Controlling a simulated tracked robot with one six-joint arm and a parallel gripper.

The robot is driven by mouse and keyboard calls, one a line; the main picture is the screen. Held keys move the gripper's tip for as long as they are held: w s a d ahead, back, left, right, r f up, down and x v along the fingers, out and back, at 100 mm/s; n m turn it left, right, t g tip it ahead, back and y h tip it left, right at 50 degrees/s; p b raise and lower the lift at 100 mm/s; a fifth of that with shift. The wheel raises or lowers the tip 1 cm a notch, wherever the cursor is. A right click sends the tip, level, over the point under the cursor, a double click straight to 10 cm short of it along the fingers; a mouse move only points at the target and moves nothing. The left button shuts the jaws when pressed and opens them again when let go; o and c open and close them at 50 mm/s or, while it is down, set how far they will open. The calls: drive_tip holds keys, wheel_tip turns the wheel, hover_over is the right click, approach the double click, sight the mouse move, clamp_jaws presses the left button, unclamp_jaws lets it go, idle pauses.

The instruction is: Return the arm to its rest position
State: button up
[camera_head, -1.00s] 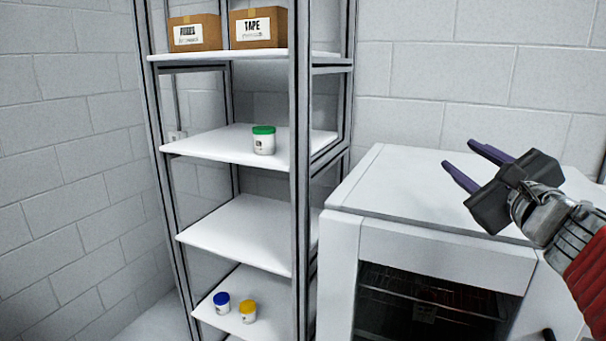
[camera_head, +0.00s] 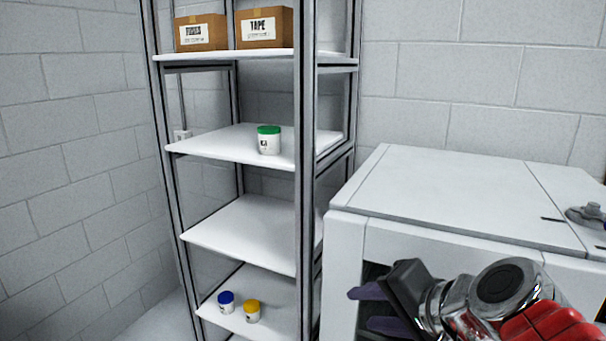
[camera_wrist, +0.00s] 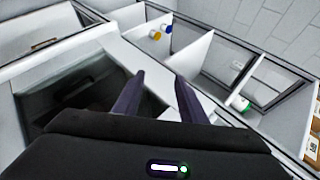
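My gripper (camera_head: 368,308) is at the lower right in the head view, in front of the white cabinet, with its purple fingers pointing left. In the wrist view its two fingers (camera_wrist: 158,98) stand apart with nothing between them, so it is open and empty. Part of my red and silver arm shows at the lower right edge of the head view.
The white cabinet (camera_head: 440,190) with a dark window is close behind my gripper. A shelf rack (camera_head: 240,225) stands left of it, holding a green-lidded jar (camera_head: 269,141), a blue-lidded jar (camera_head: 226,303), a yellow-lidded jar (camera_head: 253,312) and two cardboard boxes (camera_head: 264,28).

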drive_tip(key=s+d+f+n+g+h, duration=0.3)
drive_tip(key=s+d+f+n+h, duration=0.1)
drive_tip(key=s+f+n, duration=0.5)
drive_tip(key=shift+s+f+h, duration=0.15)
drive_tip(key=shift+s+h, duration=0.25)
drive_tip(key=shift+h, duration=0.1)
drive_tip(key=shift+c, duration=0.7)
